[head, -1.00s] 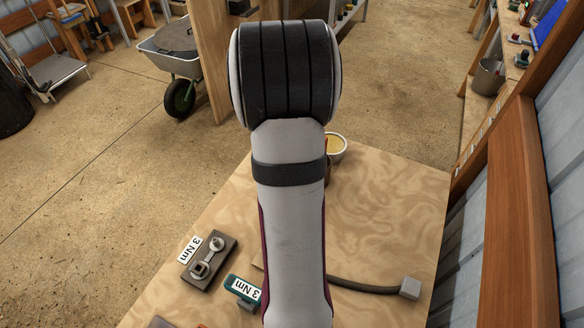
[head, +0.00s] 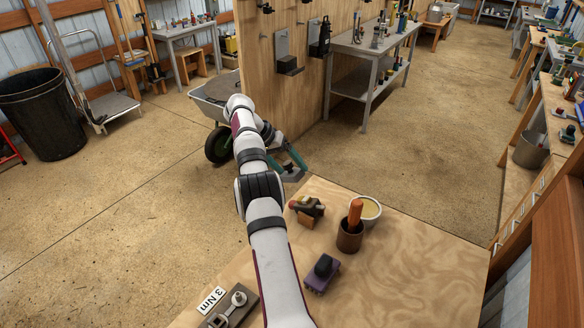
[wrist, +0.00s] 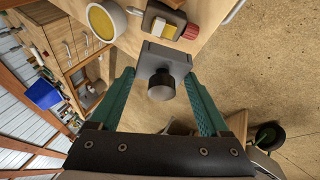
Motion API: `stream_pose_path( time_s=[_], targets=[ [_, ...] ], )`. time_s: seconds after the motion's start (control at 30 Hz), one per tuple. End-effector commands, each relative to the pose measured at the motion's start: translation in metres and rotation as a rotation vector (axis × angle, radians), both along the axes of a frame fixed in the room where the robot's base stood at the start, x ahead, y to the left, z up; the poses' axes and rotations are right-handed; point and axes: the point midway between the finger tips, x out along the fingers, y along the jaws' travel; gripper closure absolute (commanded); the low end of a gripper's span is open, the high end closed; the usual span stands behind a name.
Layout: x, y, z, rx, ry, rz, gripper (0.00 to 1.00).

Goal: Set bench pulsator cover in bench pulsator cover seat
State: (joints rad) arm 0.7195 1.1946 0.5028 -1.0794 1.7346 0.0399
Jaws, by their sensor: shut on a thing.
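The teal fingers hold the block on both sides, with the knob facing the wrist camera. In the head view my gripper (head: 287,162) and the grey block (head: 291,175) are held out beyond the bench's far left edge, above the floor. A purple block with a black top (head: 322,273) sits on the bench beside my arm. I cannot tell which thing is the bench pulsator cover seat.
On the bench (head: 420,265) stand a bowl with yellow contents (head: 369,208), a brown cup with an orange handle (head: 350,237) and a small red-and-yellow device (head: 307,209). A wrench plate (head: 232,308) lies front left. A wheelbarrow (head: 212,100) and wooden partition (head: 290,95) stand beyond. The bench's right is clear.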

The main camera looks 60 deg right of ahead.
Motion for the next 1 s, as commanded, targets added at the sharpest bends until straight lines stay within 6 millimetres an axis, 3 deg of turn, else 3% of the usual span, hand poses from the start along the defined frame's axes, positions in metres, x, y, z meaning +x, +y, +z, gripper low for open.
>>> stream_pose_path(
  time_s=[0.17, 0.6, 1.0],
  targets=[
    [-0.003, 0.000, -0.004, -0.006, 0.001, -0.007, 1.00],
    [-0.024, -0.002, -0.047, -0.007, -0.003, -0.008, 1.00],
    [-0.026, -0.002, -0.051, -0.007, -0.004, -0.008, 1.00]
  ],
)
